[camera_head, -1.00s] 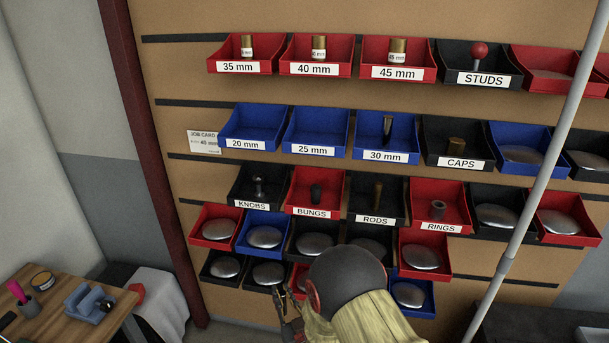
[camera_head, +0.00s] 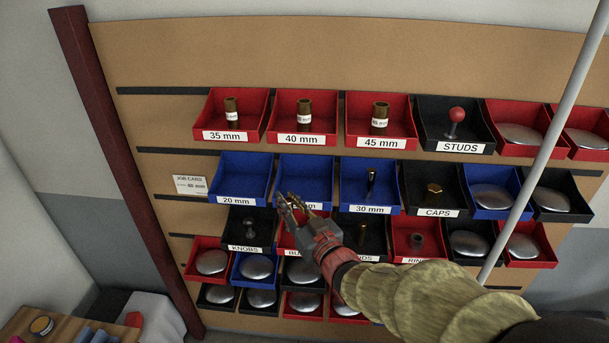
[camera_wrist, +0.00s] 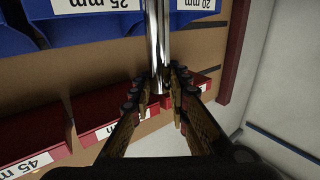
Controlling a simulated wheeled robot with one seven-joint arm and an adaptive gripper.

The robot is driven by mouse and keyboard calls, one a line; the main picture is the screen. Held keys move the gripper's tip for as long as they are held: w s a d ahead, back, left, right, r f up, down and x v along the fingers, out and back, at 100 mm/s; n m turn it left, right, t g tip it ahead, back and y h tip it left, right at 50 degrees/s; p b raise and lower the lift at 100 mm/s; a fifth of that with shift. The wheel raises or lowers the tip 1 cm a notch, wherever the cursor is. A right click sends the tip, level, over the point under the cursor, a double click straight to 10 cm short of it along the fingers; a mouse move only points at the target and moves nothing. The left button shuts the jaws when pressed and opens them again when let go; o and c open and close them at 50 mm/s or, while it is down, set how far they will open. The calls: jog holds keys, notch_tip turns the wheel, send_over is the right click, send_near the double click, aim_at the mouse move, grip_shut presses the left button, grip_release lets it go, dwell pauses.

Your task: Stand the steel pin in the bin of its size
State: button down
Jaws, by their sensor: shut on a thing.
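The steel pin (camera_wrist: 157,45) is a shiny upright cylinder in the wrist view, and my gripper (camera_wrist: 160,97) is shut on its lower pictured end. In the head view my gripper (camera_head: 287,202) is in front of the 25 mm bin's (camera_head: 302,165) lower edge, partly covering its label. The pin is hard to make out there. The blue 20 mm bin (camera_head: 243,170) and 25 mm bin look empty where seen. The blue 30 mm bin (camera_head: 387,167) holds a dark metal pin (camera_head: 371,182). The red 35 mm (camera_head: 253,97), 40 mm (camera_head: 322,98) and 45 mm (camera_head: 398,103) bins each hold a brass-coloured piece.
A job card (camera_head: 190,185) is left of the 20 mm bin; its print is too small to read surely. A black STUDS bin (camera_head: 481,130) and CAPS bin (camera_head: 455,190) stand to the right. More bins hang below. A pale pole (camera_head: 545,150) crosses the right side.

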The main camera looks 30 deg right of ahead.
notch_tip(320, 180, up, 6)
jog(key=s+f+p, duration=0.1)
jog(key=s+p, duration=0.1)
jog(key=w+d+p, duration=0.4)
jog(key=w+d, duration=0.8)
jog(key=w, duration=0.3)
jog(key=f+p, duration=0.1)
jog(key=f, duration=0.2)
jog(key=w+f+p, duration=0.1)
jog(key=f, duration=0.2)
jog(key=shift+w+d+f, duration=0.1)
jog(key=shift+w+f, duration=0.05)
jog(key=shift+f, duration=0.05)
jog(key=shift+f, duration=0.1)
jog(key=c, duration=2.2)
grip_release()
jog(key=shift+f, duration=0.1)
jog(key=o, duration=0.4)
